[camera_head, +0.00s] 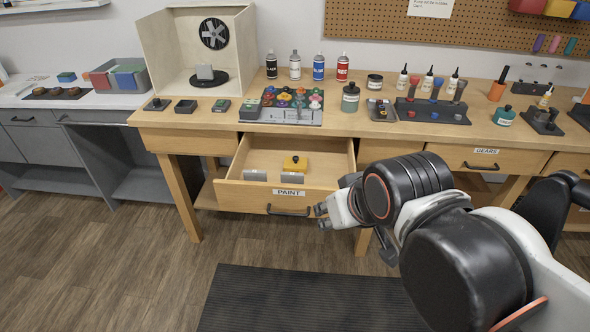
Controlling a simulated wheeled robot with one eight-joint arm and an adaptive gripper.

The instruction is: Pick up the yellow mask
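A small yellow object, which looks like the yellow mask (295,163), is in the open drawer labelled PAINT (327,198). It has a dark knob-like spot on top and sits just behind a grey block (291,178). My gripper (322,217) is at the front right of the drawer, outside it, close to the right end of the dark drawer handle (289,211). It is apart from the yellow object. The gripper is small in the view and partly hidden by my arm, so its opening is unclear.
A second grey block (254,175) lies in the drawer's left part. The wooden workbench (222,122) above carries a spray booth (168,47), a paint tray (283,106), bottles and tools. A dark mat (300,300) lies on the floor in front.

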